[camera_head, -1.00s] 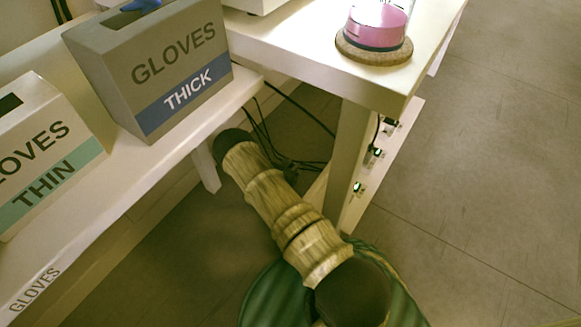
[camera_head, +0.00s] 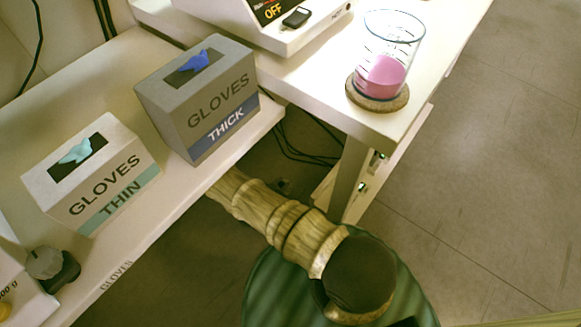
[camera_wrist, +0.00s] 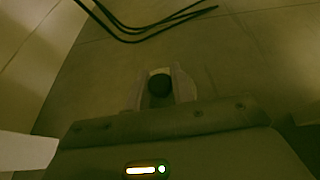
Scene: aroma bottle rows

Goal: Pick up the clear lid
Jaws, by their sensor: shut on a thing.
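My gripper (camera_wrist: 160,87) shows only in the wrist view. Its two pale fingers are shut on a small dark round thing (camera_wrist: 159,85) with a pale rim, held above the floor. Whether this is part of the clear lid I cannot tell, as the view is dim. No clear lid can be made out in the head view. There, my arm reaches up and left beneath the glove shelf, and its far end is hidden.
A glass beaker (camera_head: 402,32) with pink liquid stands on a cork mat (camera_head: 361,97) near the table edge. A thick-gloves box (camera_head: 178,118) and a thin-gloves box (camera_head: 62,193) stand on the shelf. Black cables (camera_wrist: 128,33) lie on the floor.

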